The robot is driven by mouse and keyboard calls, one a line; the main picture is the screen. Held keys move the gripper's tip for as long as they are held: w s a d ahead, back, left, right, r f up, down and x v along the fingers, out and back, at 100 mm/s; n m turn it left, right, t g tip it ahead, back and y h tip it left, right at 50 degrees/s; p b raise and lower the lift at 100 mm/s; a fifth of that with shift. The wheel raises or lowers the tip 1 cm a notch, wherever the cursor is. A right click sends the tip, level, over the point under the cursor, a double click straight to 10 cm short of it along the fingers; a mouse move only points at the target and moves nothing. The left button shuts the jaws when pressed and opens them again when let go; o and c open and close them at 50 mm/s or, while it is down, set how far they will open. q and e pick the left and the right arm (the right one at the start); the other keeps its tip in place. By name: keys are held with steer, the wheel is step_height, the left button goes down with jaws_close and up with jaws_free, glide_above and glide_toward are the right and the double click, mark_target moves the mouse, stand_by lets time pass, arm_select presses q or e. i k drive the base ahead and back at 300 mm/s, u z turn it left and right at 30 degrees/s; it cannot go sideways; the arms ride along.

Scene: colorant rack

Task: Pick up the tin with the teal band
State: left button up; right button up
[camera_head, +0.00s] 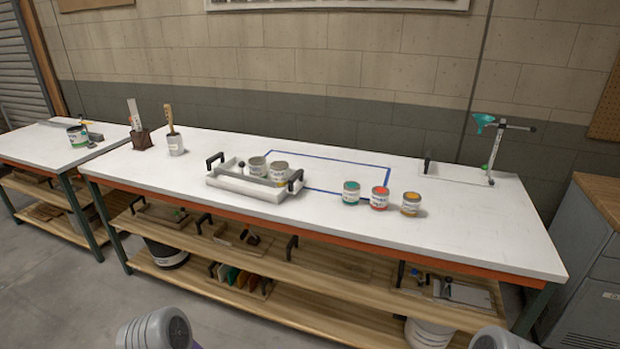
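The tin with the teal band (351,194) stands upright on the white worktop, at the left end of a short row near the blue outline. A tin with a red-orange band (380,199) stands just right of it, and a tin with a yellow-orange band (411,204) stands right of that. Parts of my two arms show at the bottom edge, well in front of the bench. Neither gripper is in view.
A white tray (235,185) with black handles holds two grey tins, left of the row. A blue taped rectangle (345,160) lies behind. A stand with a teal part (484,124) is at the right. The worktop's front right is clear.

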mark_target(351, 190)
steer(key=u, duration=0.2)
steer(key=i, duration=1.65)
steer(key=z, duration=0.2)
